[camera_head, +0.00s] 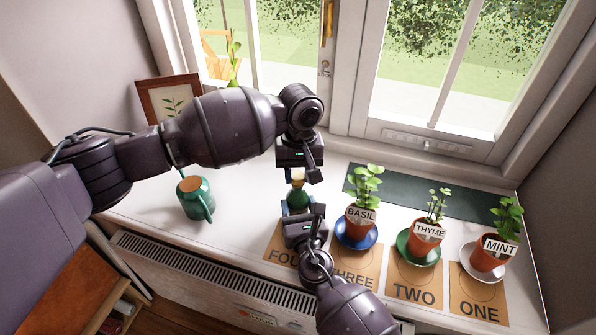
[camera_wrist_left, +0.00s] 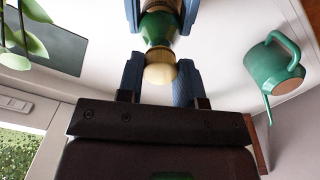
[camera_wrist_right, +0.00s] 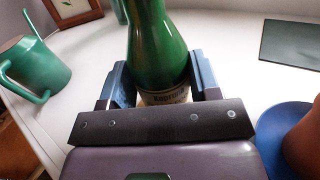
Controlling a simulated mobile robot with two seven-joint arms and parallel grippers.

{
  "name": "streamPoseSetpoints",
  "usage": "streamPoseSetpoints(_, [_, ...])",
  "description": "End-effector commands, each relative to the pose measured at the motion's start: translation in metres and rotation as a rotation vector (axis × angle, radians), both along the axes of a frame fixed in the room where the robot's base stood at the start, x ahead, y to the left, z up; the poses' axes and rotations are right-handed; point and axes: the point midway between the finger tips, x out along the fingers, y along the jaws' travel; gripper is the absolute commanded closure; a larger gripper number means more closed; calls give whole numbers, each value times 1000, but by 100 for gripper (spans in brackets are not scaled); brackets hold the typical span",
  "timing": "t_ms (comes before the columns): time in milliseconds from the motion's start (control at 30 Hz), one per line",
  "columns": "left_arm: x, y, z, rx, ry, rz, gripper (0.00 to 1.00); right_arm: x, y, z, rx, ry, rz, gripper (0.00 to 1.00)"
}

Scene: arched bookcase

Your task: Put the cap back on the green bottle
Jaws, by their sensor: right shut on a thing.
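The green bottle (camera_head: 298,196) stands upright on the white sill in the middle of the head view. My right gripper (camera_head: 304,212) is shut on its lower body, as the right wrist view (camera_wrist_right: 158,45) also shows. The pale wooden cap (camera_wrist_left: 160,70) is at the bottle's mouth, in line with the neck; whether it is fully seated is unclear. My left gripper (camera_wrist_left: 158,78) points down over the bottle with one finger on each side of the cap. Whether these fingers press on the cap or stand just clear of it cannot be told.
A green watering can (camera_head: 195,197) stands to the left. Potted basil (camera_head: 361,222), thyme (camera_head: 428,236) and mint (camera_head: 491,252) stand on saucers to the right, on numbered cards. A dark green mat (camera_head: 460,204) lies behind them. A framed picture (camera_head: 168,97) stands by the window.

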Motion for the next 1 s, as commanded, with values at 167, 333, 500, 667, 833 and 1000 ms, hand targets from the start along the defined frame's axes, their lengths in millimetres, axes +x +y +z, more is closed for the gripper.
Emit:
streamPoseSetpoints(167, [0, 0, 0, 0, 0, 0, 96, 0, 0, 0, 0, 0, 0, 100])
streamPoseSetpoints(333, [0, 0, 0, -4, 1, -65, 96, 0, 0, 0, 0, 0, 0, 100])
streamPoseSetpoints(500, [0, 0, 0, -17, 7, -283, 96, 0, 0, 0, 0, 0, 0, 100])
streamPoseSetpoints(667, [0, 0, 0, -31, 11, -516, 96, 0, 0, 0, 0, 0, 0, 100])
streamPoseSetpoints(833, [0, 0, 0, -46, 16, -762, 96, 0, 0, 0, 0, 0, 0, 100])
streamPoseSetpoints(1000, [0, 0, 0, -60, 20, -1010, 96, 0, 0, 0, 0, 0, 0, 100])
